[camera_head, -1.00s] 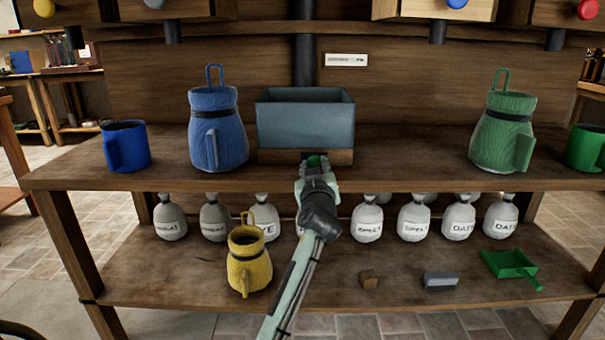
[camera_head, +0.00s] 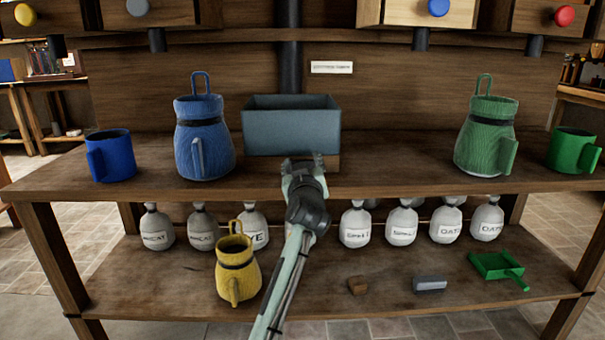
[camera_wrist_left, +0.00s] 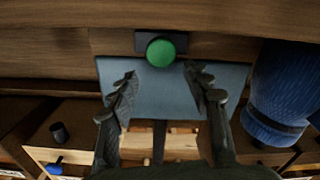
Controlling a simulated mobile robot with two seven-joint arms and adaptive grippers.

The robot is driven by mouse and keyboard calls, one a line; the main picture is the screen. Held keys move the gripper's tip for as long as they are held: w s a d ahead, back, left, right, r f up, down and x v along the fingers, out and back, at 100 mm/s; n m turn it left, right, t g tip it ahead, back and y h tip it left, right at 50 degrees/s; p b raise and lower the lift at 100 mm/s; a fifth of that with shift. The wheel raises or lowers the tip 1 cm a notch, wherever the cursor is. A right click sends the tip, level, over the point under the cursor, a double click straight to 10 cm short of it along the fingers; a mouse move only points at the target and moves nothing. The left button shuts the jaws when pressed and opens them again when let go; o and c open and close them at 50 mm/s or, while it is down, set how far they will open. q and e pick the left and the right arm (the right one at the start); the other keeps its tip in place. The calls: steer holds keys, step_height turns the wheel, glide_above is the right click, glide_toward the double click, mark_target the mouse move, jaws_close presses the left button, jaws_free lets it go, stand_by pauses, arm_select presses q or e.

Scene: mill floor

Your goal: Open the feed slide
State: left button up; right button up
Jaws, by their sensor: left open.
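A blue-grey open-topped bin (camera_head: 291,130) stands on a wooden base at the back of the upper shelf. A round green knob (camera_wrist_left: 161,52) on a dark plate shows in the left wrist view, on the wood beside the bin (camera_wrist_left: 160,100). I take this knob to be the feed slide's handle. My left gripper (camera_head: 304,164) is in front of the bin's base and hides the knob in the head view. Its two fingers (camera_wrist_left: 161,84) are spread in the wrist view, with the knob between and just beyond their tips. It looks empty. My right gripper is not in view.
A blue jug (camera_head: 203,148) and blue mug (camera_head: 110,157) stand left of the bin; a green jug (camera_head: 485,145) and green mug (camera_head: 574,150) stand right. The lower shelf holds a yellow jug (camera_head: 237,272), several sacks and a green scoop (camera_head: 496,266).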

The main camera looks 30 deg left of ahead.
arm_select(q)
step_height(320, 180, up, 7)
steer(key=shift+r, duration=0.15)
stand_by(0.6)
